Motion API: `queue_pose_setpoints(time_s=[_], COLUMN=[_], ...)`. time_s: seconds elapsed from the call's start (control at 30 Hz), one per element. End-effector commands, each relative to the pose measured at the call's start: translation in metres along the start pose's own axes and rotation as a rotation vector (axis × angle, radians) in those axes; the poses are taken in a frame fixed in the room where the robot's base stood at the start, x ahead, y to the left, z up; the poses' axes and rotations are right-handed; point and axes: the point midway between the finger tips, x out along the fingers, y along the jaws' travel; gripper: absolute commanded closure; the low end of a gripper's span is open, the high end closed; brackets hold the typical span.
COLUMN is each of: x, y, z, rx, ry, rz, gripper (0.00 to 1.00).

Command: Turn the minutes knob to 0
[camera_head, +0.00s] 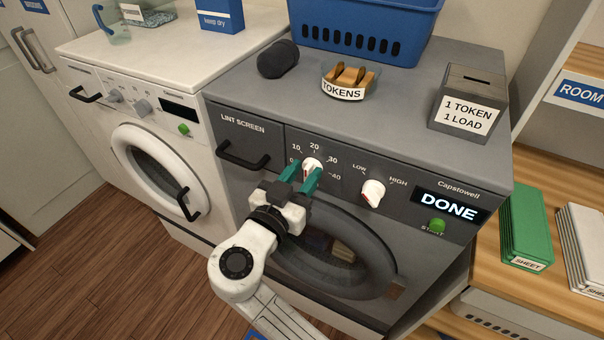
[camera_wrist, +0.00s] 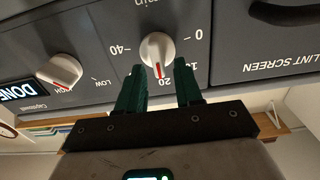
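The minutes knob (camera_head: 312,167) is white with a red pointer mark, on the grey dryer's front panel. Its dial runs from 0 through 10, 20 and 30 to 40. In the wrist view the knob (camera_wrist: 157,48) appears upside down, with its red mark toward 20. My gripper (camera_head: 299,178) has green fingers and is open in front of the dial. In the wrist view the open gripper (camera_wrist: 160,80) has a fingertip to either side of the knob's line. I see a gap between the fingers and no clear contact. The knob's lower part is partly hidden in the head view.
A second white knob (camera_head: 373,192), marked LOW and HIGH, sits to the right. Beyond it are the DONE display (camera_head: 449,209) and green start button (camera_head: 437,226). The lint screen handle (camera_head: 243,157) juts out at left. A tokens holder (camera_head: 349,82) and token box (camera_head: 470,98) stand on top.

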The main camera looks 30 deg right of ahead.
Motion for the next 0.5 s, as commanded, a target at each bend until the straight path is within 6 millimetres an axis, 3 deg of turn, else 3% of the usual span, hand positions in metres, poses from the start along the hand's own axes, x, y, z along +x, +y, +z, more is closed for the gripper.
queue_pose_setpoints(time_s=[0.33,0.5], x=[-0.0004,-0.0004], y=[-0.0001,-0.0001], z=[-0.0002,-0.0002], rx=[0.000,0.000], ry=[0.000,0.000], rz=[0.000,0.000], gripper=[0.99,1.00])
